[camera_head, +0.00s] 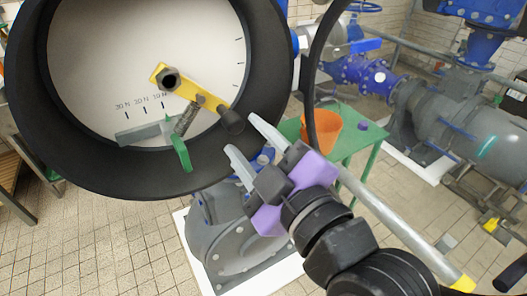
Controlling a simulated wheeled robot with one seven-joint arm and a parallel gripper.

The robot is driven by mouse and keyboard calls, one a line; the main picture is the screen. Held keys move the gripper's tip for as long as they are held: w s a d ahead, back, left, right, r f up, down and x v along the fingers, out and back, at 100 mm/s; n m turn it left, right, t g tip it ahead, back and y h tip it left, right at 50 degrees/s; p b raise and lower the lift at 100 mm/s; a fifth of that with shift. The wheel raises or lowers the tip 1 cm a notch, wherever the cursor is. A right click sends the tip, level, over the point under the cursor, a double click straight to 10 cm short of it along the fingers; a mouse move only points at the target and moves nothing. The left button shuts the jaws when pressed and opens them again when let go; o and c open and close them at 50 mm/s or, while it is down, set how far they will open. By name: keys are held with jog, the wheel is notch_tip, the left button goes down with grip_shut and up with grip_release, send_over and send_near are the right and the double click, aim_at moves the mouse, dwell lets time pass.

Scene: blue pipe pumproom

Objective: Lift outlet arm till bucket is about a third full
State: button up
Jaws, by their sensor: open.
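An orange bucket (321,133) stands on a green table (362,143) behind my gripper; its inside and any water level cannot be made out. A yellow lever (190,84) with a black knob (231,122) is mounted on a large white dial (95,50). My gripper (240,133) is open, its two pale fingers pointing up and left at the dial's lower right. The knob appears at the fingertips, but depth and contact cannot be told. A black curved tube (311,75) comes down in front of the bucket. Which part is the outlet arm is unclear.
A thick black rim (262,45) surrounds the dial. A grey bar with a yellow end (405,222) slants to the lower right. Blue pipes (372,76) and a grey pump (445,115) stand at right. Tiled floor (90,240) is clear at lower left.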

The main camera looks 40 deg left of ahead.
aim_at(238, 128)
jog(key=shift+b+x, duration=0.5)
jog(key=shift+x, duration=2.4)
jog(key=shift+s, duration=0.1)
jog(key=shift+c, duration=0.4)
grip_shut()
